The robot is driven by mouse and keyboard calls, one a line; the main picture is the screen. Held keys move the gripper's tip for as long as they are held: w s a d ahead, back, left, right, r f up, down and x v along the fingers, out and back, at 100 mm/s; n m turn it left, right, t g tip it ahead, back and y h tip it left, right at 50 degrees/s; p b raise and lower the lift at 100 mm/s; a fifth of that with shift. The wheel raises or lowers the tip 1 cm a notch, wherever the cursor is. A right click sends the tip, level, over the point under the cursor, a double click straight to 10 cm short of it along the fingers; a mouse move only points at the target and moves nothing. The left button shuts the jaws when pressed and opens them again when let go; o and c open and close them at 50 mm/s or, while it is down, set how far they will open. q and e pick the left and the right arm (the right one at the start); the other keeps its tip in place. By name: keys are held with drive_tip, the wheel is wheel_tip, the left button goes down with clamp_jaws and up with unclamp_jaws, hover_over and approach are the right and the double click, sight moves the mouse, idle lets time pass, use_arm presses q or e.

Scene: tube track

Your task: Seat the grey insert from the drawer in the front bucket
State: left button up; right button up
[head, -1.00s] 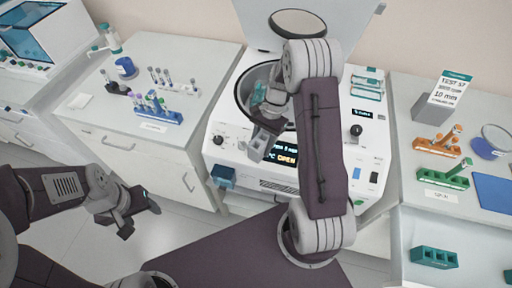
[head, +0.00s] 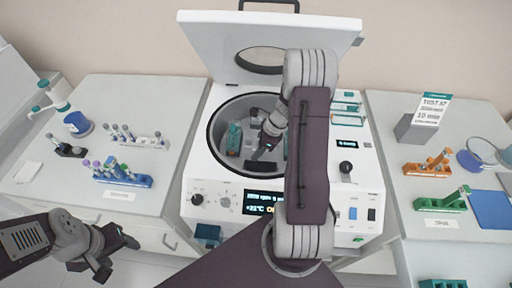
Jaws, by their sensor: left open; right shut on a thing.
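The centrifuge (head: 185,185) stands open, with its lid (head: 205,50) raised. A teal bucket (head: 234,138) shows at the left inside its bowl (head: 213,150). My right gripper (head: 264,150) reaches down into the bowl, to the right of that bucket, and is shut on the grey insert. The insert is mostly hidden by the fingers and hard to make out. A dark piece (head: 261,166) lies low at the bowl's front under the gripper; I cannot tell whether it is the front bucket. My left gripper (head: 118,256) is open and empty, low at the left, away from the centrifuge.
The right counter holds an orange rack (head: 425,168), a green rack (head: 440,203) and a blue mat (head: 491,210). A teal block (head: 440,284) shows at the lower right.

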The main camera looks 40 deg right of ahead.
drive_tip(key=shift+s+f+b, duration=0.15)
drive_tip(key=shift+f+b, duration=0.2)
drive_tip(key=shift+f, duration=0.4)
drive_tip(key=shift+s+a+r, duration=0.2)
drive_tip(key=shift+s, duration=0.2)
drive_tip(key=shift+w+f, duration=0.25)
drive_tip(key=shift+f, duration=0.1)
drive_tip(key=shift+w+d+f+b, duration=0.1)
drive_tip(key=shift+f+b, duration=0.25)
drive_tip(key=shift+b, duration=0.15)
drive_tip(key=f+b, duration=0.2)
drive_tip(key=b, duration=0.1)
drive_tip(key=shift+s+f, duration=0.2)
drive_tip(key=shift+f, duration=0.1)
use_arm(q)
drive_tip(key=f, duration=0.5)
drive_tip(key=shift+s+a+f, duration=0.1)
drive_tip(key=shift+s+a, duration=0.05)
drive_tip(key=shift+s, duration=0.25)
use_arm(e)
drive_tip(key=shift+w, duration=0.1)
drive_tip(key=shift+f, duration=0.35)
